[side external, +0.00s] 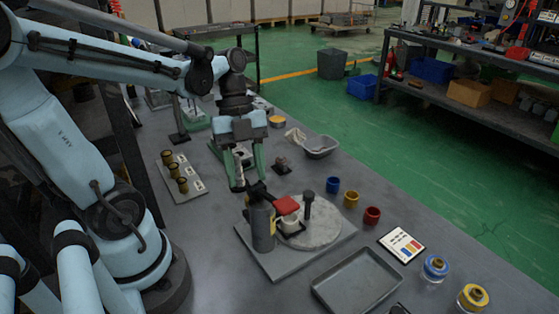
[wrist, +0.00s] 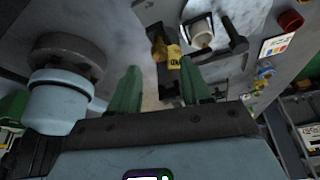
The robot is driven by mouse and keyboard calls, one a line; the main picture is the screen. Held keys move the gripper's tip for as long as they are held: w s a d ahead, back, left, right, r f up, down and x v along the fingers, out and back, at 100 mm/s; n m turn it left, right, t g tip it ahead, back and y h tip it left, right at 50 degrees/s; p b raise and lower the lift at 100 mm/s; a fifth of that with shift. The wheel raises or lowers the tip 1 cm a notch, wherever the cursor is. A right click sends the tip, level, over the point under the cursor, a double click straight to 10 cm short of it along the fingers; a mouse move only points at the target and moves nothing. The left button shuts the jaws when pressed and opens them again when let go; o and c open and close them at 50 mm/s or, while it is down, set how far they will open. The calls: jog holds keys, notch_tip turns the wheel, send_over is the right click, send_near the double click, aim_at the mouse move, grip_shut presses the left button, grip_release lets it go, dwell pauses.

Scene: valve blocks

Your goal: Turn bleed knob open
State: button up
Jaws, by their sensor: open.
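My gripper (side external: 248,184) is open and points down, just above and behind a dark grey cylinder (side external: 263,228) with a black top (side external: 258,192). No thing labelled as the bleed knob can be made out; whether this black top is it, I cannot tell. Beside the cylinder are a red block (side external: 287,205) over a white cup-like part (side external: 290,222) and a black post (side external: 308,206). All stand on a grey base plate (side external: 268,266) with a round pale disc (side external: 322,236).
Blue (side external: 333,185), yellow (side external: 351,199) and red (side external: 372,215) cups stand right of the plate. An empty grey tray (side external: 357,281) lies in front. A rack with brass-coloured parts (side external: 183,178) is at left. A label card (side external: 402,245) lies at right.

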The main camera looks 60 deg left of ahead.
jog(key=shift+x, duration=2.05)
grip_shut()
